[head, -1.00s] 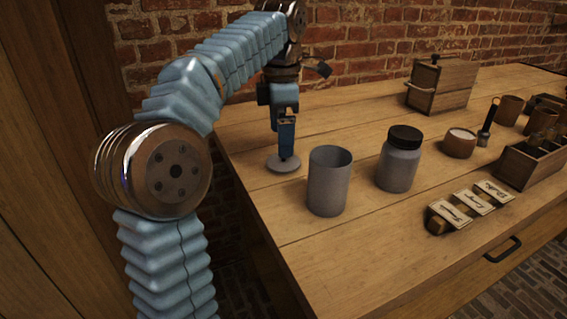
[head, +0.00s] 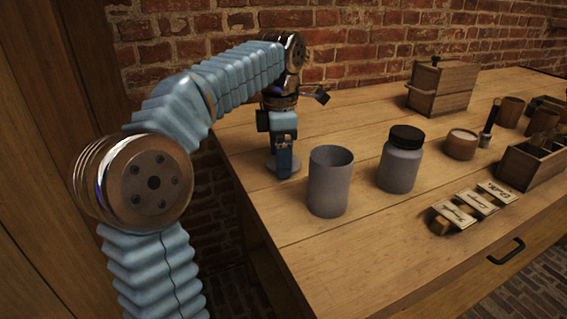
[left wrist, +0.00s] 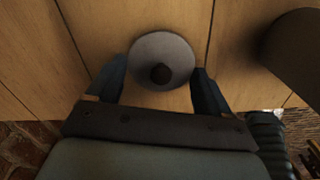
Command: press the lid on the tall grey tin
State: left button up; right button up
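The tall grey tin (head: 329,187) stands upright and open-topped on the table. Part of it shows dark at the right of the left wrist view (left wrist: 296,50). The lid, a round grey disc with a dark knob (left wrist: 150,46), lies on the table left of the tin; in the head view my gripper hides most of it (head: 270,166). My left gripper (head: 284,168) is low over the lid, pointing down. In the left wrist view its fingers (left wrist: 158,86) are apart, one on each side of the knob, with visible gaps. My right gripper is not in view.
A grey jar with a black lid (head: 400,165) stands right of the tin. Beyond are a small wooden bowl (head: 460,146), a wooden box (head: 440,88), a divided crate (head: 530,166) and label cards (head: 478,204). The table's left edge is close to the lid.

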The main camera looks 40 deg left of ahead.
pick_arm(q)
jog(key=c, duration=0.6)
jog(key=shift+r, duration=0.1)
jog(key=shift+r, duration=0.25)
notch_tip(320, 180, up, 2)
jog(key=shift+r+p, duration=0.1)
jog(key=shift+p, duration=0.35)
jog(key=shift+s+d+r+p, duration=0.35)
jog(key=shift+s+d+r, duration=1.15)
jog(key=shift+d+r, duration=0.25)
jog(key=shift+s+d+r+p, duration=0.35)
jog(key=shift+s+d+r, duration=1.25)
jog(key=shift+d, duration=0.2)
jog(key=shift+s+d+r+p, duration=0.35)
jog(key=shift+s+d+r, duration=1.1)
jog(key=shift+d+r, duration=0.3)
